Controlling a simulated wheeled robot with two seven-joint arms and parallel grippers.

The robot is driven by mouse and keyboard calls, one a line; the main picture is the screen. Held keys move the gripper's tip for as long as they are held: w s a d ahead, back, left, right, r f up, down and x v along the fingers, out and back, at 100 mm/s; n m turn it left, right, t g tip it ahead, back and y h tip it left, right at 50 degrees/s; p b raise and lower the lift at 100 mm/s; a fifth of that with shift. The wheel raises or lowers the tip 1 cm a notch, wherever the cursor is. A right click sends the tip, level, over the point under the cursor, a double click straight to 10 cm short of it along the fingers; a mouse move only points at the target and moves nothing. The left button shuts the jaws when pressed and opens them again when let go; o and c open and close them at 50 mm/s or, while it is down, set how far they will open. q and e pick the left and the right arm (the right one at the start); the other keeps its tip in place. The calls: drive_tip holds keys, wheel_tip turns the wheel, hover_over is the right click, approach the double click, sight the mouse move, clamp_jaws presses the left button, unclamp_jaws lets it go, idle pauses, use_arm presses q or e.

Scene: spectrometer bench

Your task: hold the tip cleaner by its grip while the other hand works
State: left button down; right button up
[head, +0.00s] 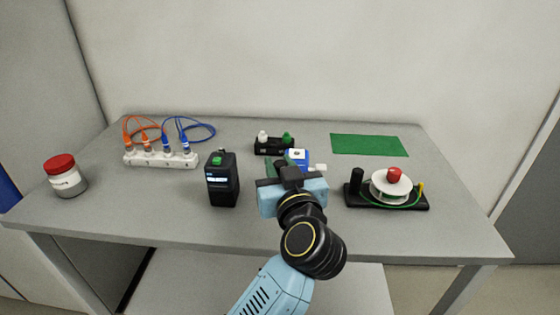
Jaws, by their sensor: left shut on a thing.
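The tip cleaner (297,155) looks like a small blue and white piece showing just beyond my left gripper, with a white end (320,167) to its right. My left gripper (291,172) is over the middle of the bench and is shut on it. The gripper body hides the part between the fingers, so I cannot tell exactly where the grip is held. My right gripper is out of the picture.
A black box (222,182) with a green top stands left of my gripper. A black block with knobs (274,146) is behind. Right are a spool stand (388,194) and green mat (369,145). Far left are a cable strip (160,160) and red-lidded jar (66,177).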

use_arm(q)
drive_tip(key=shift+f+b, duration=0.3)
drive_tip(key=shift+f, duration=3.75)
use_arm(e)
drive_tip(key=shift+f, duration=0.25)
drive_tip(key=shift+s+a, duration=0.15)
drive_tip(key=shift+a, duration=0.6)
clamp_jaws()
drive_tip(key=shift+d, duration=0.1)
